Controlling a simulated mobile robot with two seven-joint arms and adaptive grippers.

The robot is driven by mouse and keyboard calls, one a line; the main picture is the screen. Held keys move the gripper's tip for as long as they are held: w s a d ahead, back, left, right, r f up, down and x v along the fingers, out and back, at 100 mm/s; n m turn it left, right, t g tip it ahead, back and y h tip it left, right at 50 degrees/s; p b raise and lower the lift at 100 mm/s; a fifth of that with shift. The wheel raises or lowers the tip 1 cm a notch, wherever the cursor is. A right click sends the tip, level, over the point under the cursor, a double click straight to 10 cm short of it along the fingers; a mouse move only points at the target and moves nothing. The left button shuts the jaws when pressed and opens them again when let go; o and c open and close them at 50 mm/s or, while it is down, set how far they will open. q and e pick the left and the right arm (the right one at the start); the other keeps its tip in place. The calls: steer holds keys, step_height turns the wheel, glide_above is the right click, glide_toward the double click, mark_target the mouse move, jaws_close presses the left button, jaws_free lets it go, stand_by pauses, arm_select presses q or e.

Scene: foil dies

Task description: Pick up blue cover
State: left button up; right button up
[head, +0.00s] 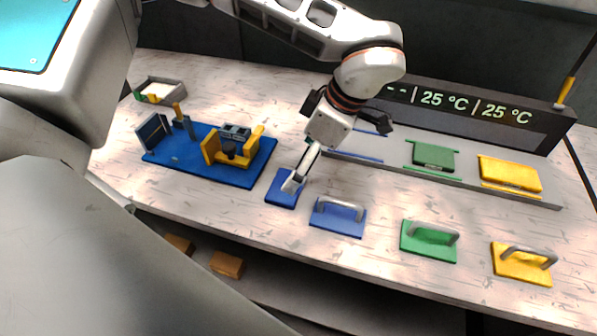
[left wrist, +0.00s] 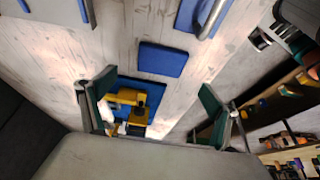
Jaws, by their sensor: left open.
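The blue cover (head: 338,216) is a flat blue plate with a grey bar handle. It lies on the table's front part, handle up. It is cut off at the top of the left wrist view (left wrist: 192,18). A plain blue plate (head: 283,189) without a handle lies just left of it and shows in the left wrist view (left wrist: 162,59). My left gripper (head: 300,170) points down over this plain plate, left of the cover. Its fingers (left wrist: 155,103) are apart with nothing between them.
A blue base (head: 205,178) with yellow parts stands left. Green (head: 428,241) and yellow (head: 521,263) handled covers lie right. A rear rack holds a green plate (head: 433,156) and a yellow plate (head: 509,174). A small tray (head: 180,88) sits at back left.

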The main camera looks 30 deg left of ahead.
mark_target(274, 195)
arm_select(q)
steer(key=x, duration=0.7)
steer(key=shift+s+f, duration=0.1)
steer(key=shift+f, duration=0.2)
steer(key=c, duration=1.2)
